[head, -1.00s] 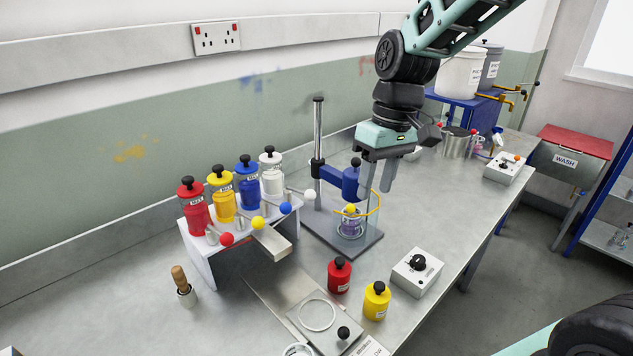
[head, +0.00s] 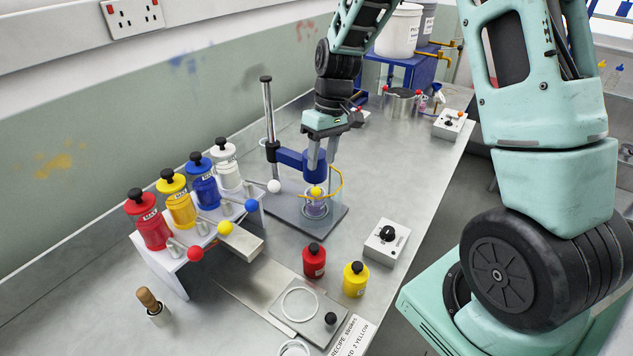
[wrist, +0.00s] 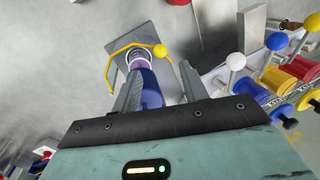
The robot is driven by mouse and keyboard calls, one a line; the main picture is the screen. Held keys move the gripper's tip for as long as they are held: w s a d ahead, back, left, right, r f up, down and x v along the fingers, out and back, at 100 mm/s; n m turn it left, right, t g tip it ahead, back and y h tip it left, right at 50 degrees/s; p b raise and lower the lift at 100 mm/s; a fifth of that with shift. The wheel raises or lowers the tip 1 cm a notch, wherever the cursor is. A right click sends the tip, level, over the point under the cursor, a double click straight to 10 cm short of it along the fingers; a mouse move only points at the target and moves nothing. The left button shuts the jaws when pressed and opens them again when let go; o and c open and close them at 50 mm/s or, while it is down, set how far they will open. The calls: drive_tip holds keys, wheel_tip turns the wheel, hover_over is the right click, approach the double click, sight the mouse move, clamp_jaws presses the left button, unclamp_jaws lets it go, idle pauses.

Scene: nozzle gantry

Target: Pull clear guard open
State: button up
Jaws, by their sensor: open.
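The clear guard is outlined by a yellow rim (head: 341,184) with a yellow ball knob (head: 316,192); the rim (wrist: 122,50) and knob (wrist: 160,51) also show in the wrist view. The clear panel itself is hard to make out. It stands around a small purple-tinted vessel (head: 315,209) on the grey stand base (head: 335,217), under the blue nozzle arm (head: 291,158). My gripper (head: 321,168) is open just above the guard, beside the nozzle head. In the wrist view my gripper's fingers (wrist: 160,82) are spread, with the blue nozzle head (wrist: 150,90) between them and the knob beyond their tips.
A rack with red, yellow, blue and white bottles (head: 205,190) and ball-ended levers stands to the left. Loose red (head: 314,262) and yellow (head: 355,281) bottles and a control box (head: 387,242) stand in front. The metal pole (head: 269,125) rises close behind my gripper.

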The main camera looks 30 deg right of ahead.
drive_tip(key=f, duration=0.2)
drive_tip(key=a+f+p, duration=0.1)
drive_tip(key=f, duration=0.5)
drive_tip(key=shift+s+a+f+p, duration=0.15)
drive_tip(key=shift+a+p, duration=0.15)
clamp_jaws()
